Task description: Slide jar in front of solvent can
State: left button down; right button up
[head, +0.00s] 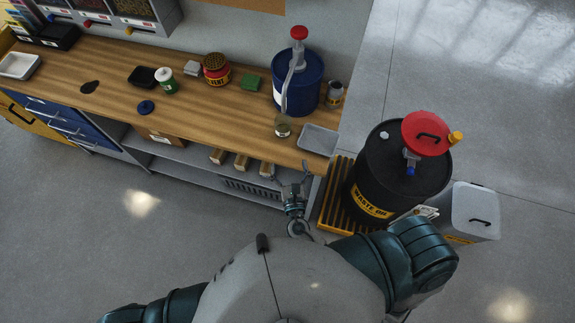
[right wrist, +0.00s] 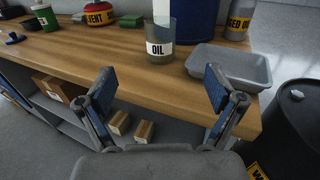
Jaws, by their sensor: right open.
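The jar (head: 283,128) is a small see-through one near the front edge of the wooden bench, below the blue drum's spout. In the right wrist view the jar (right wrist: 160,47) stands upright with an OIL label. The solvent can (head: 216,72) is red with a yellow band and stands further back to the left. Part of it shows at the top left of the right wrist view (right wrist: 98,14). My right gripper (head: 291,174) is open and empty, in front of the bench edge, apart from the jar. Its two fingers (right wrist: 160,88) are spread. My left gripper is out of view.
A blue drum (head: 305,85) with a pump stands behind the jar, and a grey tray (head: 318,140) lies to its right. A green block (head: 250,83), a green-white container (head: 166,82) and a blue lid (head: 146,107) are further left. A black waste-oil drum (head: 385,180) stands right.

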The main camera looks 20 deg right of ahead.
jog(key=p, duration=0.2)
send_near(282, 116)
jog(key=w, duration=0.3)
jog(key=w+d, duration=0.1)
jog(key=w, duration=0.2)
jog(key=shift+d+r, duration=0.1)
jog(key=shift+d, duration=0.05)
jog(key=shift+w, duration=0.65)
jog(key=c, duration=1.5)
jog(key=shift+o, duration=0.2)
jog(key=shift+d, duration=0.1)
